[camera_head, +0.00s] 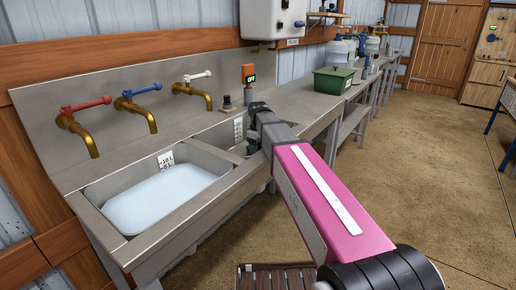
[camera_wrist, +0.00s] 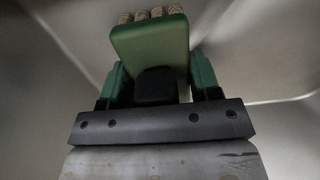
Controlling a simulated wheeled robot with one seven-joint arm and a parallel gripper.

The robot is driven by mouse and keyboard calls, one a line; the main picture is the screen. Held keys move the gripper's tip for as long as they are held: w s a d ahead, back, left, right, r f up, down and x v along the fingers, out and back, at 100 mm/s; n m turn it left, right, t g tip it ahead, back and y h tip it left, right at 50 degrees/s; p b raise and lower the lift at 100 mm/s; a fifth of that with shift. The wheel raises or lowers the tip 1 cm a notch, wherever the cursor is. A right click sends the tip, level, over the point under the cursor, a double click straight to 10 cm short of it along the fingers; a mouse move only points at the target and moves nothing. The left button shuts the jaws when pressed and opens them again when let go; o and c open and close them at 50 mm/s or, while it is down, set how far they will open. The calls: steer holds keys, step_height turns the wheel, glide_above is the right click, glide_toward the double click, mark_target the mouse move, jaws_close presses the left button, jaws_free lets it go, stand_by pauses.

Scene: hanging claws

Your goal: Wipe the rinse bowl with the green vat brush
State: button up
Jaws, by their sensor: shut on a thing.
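My gripper (camera_head: 252,143) reaches down into the right-hand basin (camera_head: 222,134) of the steel sink, which I take to be the rinse bowl. In the wrist view my gripper (camera_wrist: 157,88) is shut on the green vat brush (camera_wrist: 150,45), with one finger on each side of its green block. Pale bristle tufts show at the brush's far end. Grey basin walls surround it. I cannot tell whether the bristles touch the metal. In the head view my arm hides much of this basin and most of the brush.
The left basin (camera_head: 103,214) holds pale water (camera_head: 160,200). Brass taps with red (camera_head: 87,104), blue (camera_head: 143,90) and white handles (camera_head: 198,76) stand behind. An orange device (camera_head: 248,73) and green tub (camera_head: 333,81) are on the counter. The floor at right is open.

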steer(key=shift+f, duration=0.25)
steer(key=shift+w+d+r, duration=0.1)
steer(key=shift+w+d, duration=0.4)
steer(key=shift+w, duration=0.15)
steer(key=shift+w+d, duration=0.45)
steer(key=shift+w, duration=0.15)
steer(key=shift+s+a, duration=0.45)
steer(key=shift+s, duration=0.2)
steer(key=shift+s+a, duration=0.1)
steer(key=shift+s, duration=0.05)
